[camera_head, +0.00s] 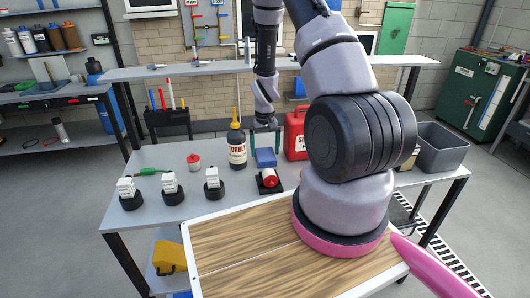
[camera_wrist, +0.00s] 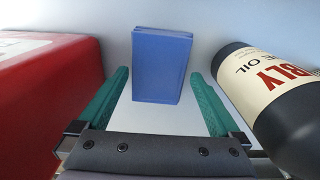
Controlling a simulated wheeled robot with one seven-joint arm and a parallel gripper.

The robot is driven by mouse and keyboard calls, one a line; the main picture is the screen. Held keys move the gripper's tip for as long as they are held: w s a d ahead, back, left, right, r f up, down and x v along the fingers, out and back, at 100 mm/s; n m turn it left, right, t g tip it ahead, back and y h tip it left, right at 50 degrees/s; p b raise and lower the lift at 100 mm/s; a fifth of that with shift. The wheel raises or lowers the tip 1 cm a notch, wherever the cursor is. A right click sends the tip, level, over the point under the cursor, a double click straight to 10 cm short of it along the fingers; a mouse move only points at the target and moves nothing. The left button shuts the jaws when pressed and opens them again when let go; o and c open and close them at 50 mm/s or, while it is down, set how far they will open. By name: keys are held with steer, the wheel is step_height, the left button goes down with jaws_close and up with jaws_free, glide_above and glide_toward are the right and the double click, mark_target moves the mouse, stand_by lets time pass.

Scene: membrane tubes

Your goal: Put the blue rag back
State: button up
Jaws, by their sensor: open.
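The blue rag (camera_head: 265,157) looks like a folded, flat-sided block on the grey table, between the dark oil bottle and the red can in the head view. In the wrist view the blue rag (camera_wrist: 161,62) lies ahead, framed by the green fingers. My gripper (camera_head: 264,146) is just above the rag, with its fingers pointing down. In the wrist view my gripper (camera_wrist: 159,73) is open and empty, with a gap between each finger and the rag. I cannot tell how much height separates the fingertips from the rag.
The oil bottle (camera_wrist: 275,85) stands close to one finger and the red can (camera_wrist: 48,85) close to the other. A grey bin (camera_head: 441,147) stands at the table's right end.

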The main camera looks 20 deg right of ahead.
step_height(320, 180, up, 11)
step_height(320, 180, up, 10)
steer(key=t, duration=0.1)
glide_above(265, 154)
steer(key=s+a, duration=0.1)
steer(key=a, duration=0.1)
steer(key=s+a+r+m+t+y, duration=0.15)
steer(key=s+r, duration=0.25)
steer(key=r, duration=0.7)
steer(key=s+a+r+t, duration=0.2)
steer(key=s+r, duration=0.4)
steer(key=s, duration=0.2)
steer(key=s+a+r+t, duration=0.2)
steer(key=s+r, duration=0.5)
steer(key=s, duration=0.1)
steer(key=shift+s+a+r, duration=0.2)
steer(key=shift+s+a, duration=0.15)
steer(key=shift+s, duration=0.05)
